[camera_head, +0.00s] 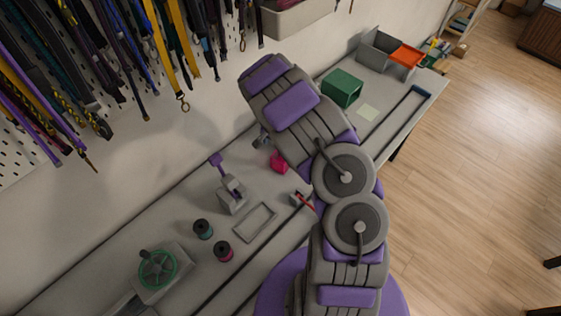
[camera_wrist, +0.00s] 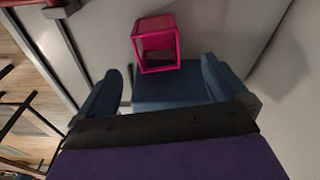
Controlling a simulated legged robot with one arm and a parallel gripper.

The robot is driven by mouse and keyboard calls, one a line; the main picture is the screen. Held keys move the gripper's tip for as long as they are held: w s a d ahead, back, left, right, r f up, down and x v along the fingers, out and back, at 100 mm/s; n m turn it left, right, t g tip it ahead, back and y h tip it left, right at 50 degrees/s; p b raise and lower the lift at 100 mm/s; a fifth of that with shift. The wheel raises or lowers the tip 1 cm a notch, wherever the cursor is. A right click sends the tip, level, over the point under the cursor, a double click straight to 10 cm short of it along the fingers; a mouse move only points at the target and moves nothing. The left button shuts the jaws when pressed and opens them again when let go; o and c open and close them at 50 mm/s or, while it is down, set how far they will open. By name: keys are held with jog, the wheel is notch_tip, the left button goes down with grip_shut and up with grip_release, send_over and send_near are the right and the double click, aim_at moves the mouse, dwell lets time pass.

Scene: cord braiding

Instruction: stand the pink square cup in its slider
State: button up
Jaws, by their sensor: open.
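The pink square cup (camera_head: 279,163) rests on the grey bench, just beyond my arm. In the wrist view the hollow pink cup (camera_wrist: 155,24) is just past the fingertips, and its square opening shows. My gripper (camera_wrist: 158,85) is open, with its two dark blue fingers apart and nothing held between them. In the head view my gripper (camera_head: 261,141) is mostly hidden by my arm, close to the cup. A small grey block (camera_head: 297,199) with a red bar sits by the bench groove; it may be the slider, but I cannot tell for sure.
A grey stand with a purple top (camera_head: 231,192), two spools (camera_head: 203,229) and a green wheel (camera_head: 157,269) stand left of the cup. A green box (camera_head: 342,88) and a grey bin with an orange part (camera_head: 406,55) stand behind. Cords hang on the wall.

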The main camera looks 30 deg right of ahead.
jog(key=b, duration=0.1)
send_over(281, 156)
jog(key=s+a, duration=0.2)
jog(key=s, duration=0.1)
jog(key=f, duration=0.9)
jog(key=shift+s+d+f, duration=0.15)
jog(key=shift+d+f, duration=0.1)
jog(key=shift+f, duration=0.05)
jog(key=c, duration=1.1)
jog(key=shift+r, duration=0.15)
